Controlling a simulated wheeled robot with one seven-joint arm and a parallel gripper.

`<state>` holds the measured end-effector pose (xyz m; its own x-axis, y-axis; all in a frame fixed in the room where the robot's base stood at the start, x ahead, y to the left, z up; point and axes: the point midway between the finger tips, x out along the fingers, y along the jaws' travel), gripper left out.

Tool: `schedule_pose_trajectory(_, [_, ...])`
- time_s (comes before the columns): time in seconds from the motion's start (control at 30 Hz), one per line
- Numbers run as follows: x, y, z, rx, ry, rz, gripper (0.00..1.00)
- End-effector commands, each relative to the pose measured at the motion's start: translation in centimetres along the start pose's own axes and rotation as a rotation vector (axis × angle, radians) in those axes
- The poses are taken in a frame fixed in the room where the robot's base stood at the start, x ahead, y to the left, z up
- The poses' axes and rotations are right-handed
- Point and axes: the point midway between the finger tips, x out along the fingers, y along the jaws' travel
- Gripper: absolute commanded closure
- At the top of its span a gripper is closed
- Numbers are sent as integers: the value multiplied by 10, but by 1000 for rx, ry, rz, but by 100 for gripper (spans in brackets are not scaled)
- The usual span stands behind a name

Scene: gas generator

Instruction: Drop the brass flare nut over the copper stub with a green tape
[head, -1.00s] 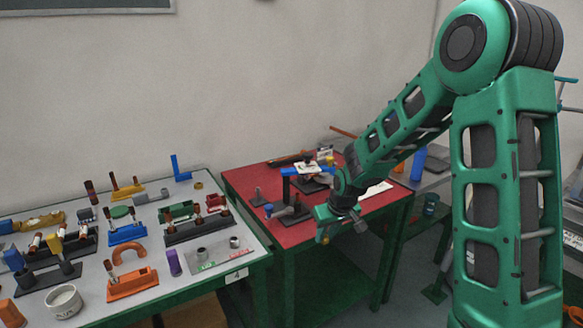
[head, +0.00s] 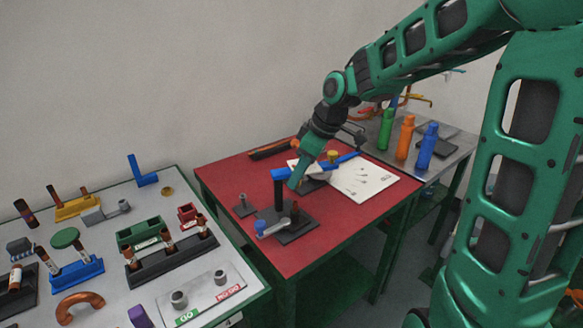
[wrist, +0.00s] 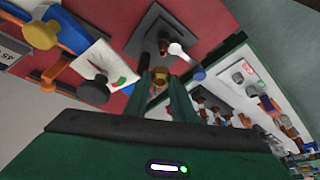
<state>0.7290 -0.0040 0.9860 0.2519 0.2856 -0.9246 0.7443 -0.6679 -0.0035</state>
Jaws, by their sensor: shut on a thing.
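My gripper (head: 293,186) hangs over the red table, fingers pointing down, beside a dark upright post. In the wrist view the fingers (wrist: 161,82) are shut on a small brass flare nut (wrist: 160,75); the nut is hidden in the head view. A copper stub (head: 295,210) stands upright on a dark square plate (head: 303,234) on the red table. It also shows in the wrist view (wrist: 163,47), just beyond the held nut and apart from it in the picture. I cannot make out green tape on it.
A grey lever with a blue end (head: 268,230) lies by the stub. A blue bar (head: 335,165) and a white sheet (head: 362,182) are behind my gripper. The grey table (head: 95,300) at left holds several copper stubs in racks. The red table's front (head: 300,262) is clear.

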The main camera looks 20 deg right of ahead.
Motion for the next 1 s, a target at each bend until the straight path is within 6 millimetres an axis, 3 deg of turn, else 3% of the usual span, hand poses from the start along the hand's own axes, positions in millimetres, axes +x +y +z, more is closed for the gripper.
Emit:
schedule_pose_trajectory(0.43, [0,-1,1,-6,1,-3,86])
schedule_pose_trajectory(1.0, [40,-1,18,-4,1,-2,86])
